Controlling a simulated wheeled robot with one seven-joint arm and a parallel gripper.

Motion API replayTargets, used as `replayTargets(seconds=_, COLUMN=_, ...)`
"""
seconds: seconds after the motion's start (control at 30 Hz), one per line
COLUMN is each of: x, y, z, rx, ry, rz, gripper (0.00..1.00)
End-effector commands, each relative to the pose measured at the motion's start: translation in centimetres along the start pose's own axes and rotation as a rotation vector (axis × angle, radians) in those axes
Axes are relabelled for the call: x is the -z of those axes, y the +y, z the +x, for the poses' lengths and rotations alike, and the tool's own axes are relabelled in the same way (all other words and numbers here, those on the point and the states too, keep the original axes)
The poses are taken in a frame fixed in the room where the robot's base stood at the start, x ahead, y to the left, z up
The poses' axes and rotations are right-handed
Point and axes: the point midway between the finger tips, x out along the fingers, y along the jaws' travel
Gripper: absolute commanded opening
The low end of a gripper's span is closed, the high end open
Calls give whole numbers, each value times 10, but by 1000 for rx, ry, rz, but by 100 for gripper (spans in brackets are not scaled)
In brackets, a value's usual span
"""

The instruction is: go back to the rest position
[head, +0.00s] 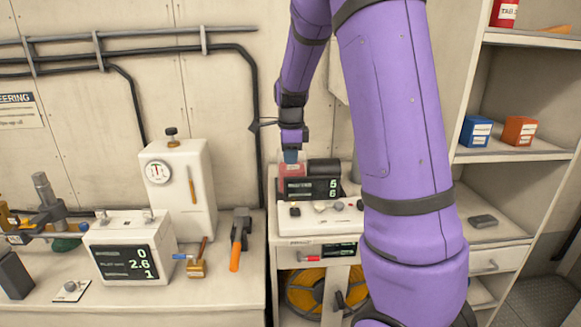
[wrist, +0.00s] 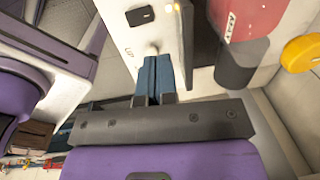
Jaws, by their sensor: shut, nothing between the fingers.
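My gripper (head: 291,156) hangs from my purple arm over the middle counter in the head view, its blue fingers pointing down. In the wrist view the two blue fingers of my gripper (wrist: 153,75) are together with nothing between them. Just behind and below the fingertips in the head view stand a red item (head: 292,180) and a device with a dark display (head: 312,188). My upper arm hides part of the counter to the right.
A white device (head: 130,250) with a display, a white gauge box (head: 180,185) and an orange-handled tool (head: 238,245) stand on the left bench. Shelves at right hold a blue box (head: 475,131) and an orange box (head: 519,131). A yellow reel (head: 312,292) sits below the counter.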

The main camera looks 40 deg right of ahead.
Motion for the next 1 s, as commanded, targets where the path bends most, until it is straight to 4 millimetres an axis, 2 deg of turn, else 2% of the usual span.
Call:
replayTargets(seconds=0.67, x=-1, y=2, z=-4, rx=2, ry=-6, rz=-16, gripper=0)
replayTargets(seconds=0.77, x=-4, y=12, z=-16, rx=11, ry=-25, rz=-87, gripper=0)
replayTargets(seconds=0.87, x=-9, y=31, z=-35, rx=29, ry=-57, rz=-224, gripper=0)
replayTargets(seconds=1.0, x=-15, y=68, z=-67, rx=73, ry=-99, rz=-478, gripper=0)
